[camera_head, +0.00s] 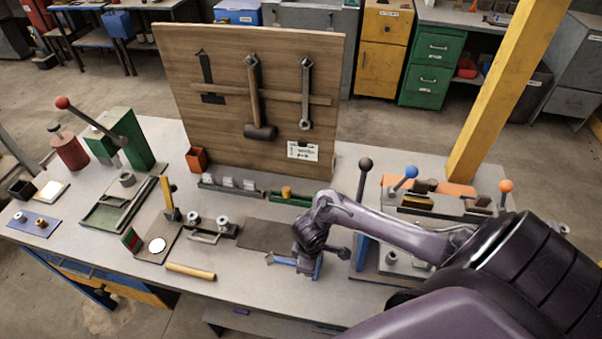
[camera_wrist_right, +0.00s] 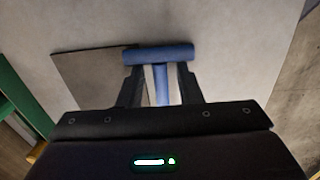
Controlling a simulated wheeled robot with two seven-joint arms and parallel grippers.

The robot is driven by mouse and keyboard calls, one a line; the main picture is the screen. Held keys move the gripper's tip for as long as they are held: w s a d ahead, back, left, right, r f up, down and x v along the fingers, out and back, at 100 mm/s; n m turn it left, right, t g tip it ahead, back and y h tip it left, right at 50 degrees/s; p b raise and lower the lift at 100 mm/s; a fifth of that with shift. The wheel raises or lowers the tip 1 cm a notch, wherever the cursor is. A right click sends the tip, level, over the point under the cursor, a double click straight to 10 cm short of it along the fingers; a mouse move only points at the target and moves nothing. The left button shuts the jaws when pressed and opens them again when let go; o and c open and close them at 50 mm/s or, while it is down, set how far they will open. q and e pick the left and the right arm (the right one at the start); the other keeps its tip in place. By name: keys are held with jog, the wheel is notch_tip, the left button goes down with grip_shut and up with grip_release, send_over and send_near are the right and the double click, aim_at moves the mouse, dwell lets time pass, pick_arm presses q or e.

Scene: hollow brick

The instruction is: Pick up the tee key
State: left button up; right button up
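The blue tee key lies on the workbench (camera_head: 235,285) beside the dark mat. In the head view my right gripper (camera_head: 305,268) is low over it and hides part of it; a blue piece (camera_head: 284,260) shows to its left. In the right wrist view the tee key's crossbar (camera_wrist_right: 158,54) lies just past the fingertips, and its stem (camera_wrist_right: 161,85) runs back between the fingers. The fingers of my right gripper (camera_wrist_right: 160,80) stand apart, with pale strips showing on both sides of the stem. My left gripper is not in view.
The dark mat (camera_head: 262,236) lies behind my right gripper. A wooden tool board (camera_head: 230,100) stands at the back. A yellow rod (camera_head: 190,271) lies to the left. A lever fixture with coloured knobs (camera_head: 430,205) stands to the right, close to my right arm.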

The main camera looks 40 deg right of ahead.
grip_shut()
dwell(0.3)
